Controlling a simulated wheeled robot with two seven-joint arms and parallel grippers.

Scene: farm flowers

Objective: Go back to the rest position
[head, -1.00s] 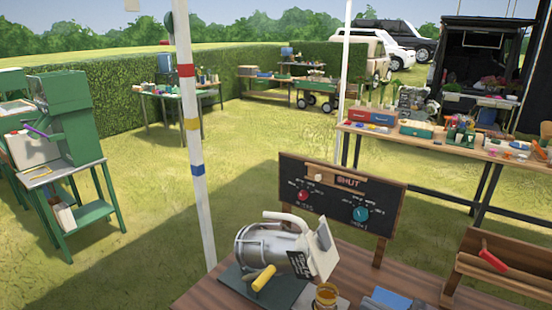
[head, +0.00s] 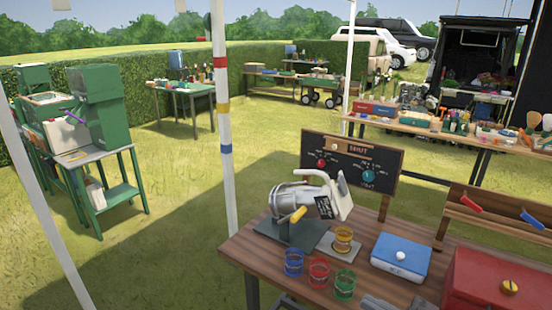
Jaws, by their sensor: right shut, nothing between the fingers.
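My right gripper (head: 376,303) shows only as a small grey part at the bottom edge, low over the front of the wooden table (head: 240,248). It is shut and empty, and most of it is cut off by the frame. Another grey part at the bottom edge, left of it, looks like my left gripper (head: 286,303); its fingers cannot be made out. Both are apart from the silver machine (head: 308,203) on the table.
Blue (head: 294,263), red (head: 319,272) and green (head: 344,284) cups stand at the table's front. A yellow cup (head: 343,240), blue box (head: 400,256) and red box (head: 490,280) are behind and right. A striped pole (head: 222,120) stands left. Grass left is open.

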